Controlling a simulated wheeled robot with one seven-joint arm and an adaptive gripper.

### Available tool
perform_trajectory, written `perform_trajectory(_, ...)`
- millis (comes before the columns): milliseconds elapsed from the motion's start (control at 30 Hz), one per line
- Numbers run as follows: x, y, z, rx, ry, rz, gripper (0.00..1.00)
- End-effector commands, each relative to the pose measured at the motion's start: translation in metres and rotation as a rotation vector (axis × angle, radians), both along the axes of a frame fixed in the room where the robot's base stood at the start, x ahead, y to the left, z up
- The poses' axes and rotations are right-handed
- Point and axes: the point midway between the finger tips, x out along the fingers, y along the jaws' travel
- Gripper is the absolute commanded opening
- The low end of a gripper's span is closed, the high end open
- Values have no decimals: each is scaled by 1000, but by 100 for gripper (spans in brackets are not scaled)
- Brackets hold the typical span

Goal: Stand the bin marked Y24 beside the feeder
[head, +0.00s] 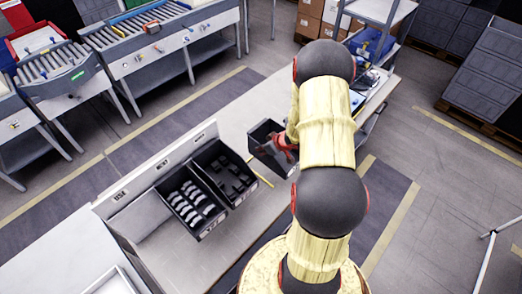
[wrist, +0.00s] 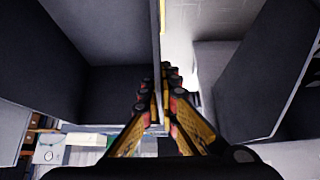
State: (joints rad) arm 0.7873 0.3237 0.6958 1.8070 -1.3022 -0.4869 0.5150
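A dark, open-topped bin (head: 262,152) is at the worktable to the right of the feeder, apart from it; its inside looks empty. No Y24 mark is readable, so I cannot confirm which bin it is. My gripper (head: 284,143) is at its right side. In the wrist view, my gripper (wrist: 158,92) is closed with one wall of the bin (wrist: 100,65) between its fingers. The feeder looks to be the pale unit (head: 150,172) with USE and NEXT labels. Whether the held bin touches the tabletop is unclear.
Two dark bins stand at the feeder: one with pale rounded parts (head: 192,208), one with small dark parts (head: 228,172). Another dark panel (wrist: 265,75) rises right of my fingers in the wrist view. Bare tabletop (head: 232,122) shows behind the held bin.

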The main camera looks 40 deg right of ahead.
Motion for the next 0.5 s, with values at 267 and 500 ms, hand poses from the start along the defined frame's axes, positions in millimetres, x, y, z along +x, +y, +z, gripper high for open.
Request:
perform_trajectory(267, 0, -1, -27, -1, -1, 2, 0)
perform_trajectory(500, 1, -2, -46, -1, -1, 0, 0)
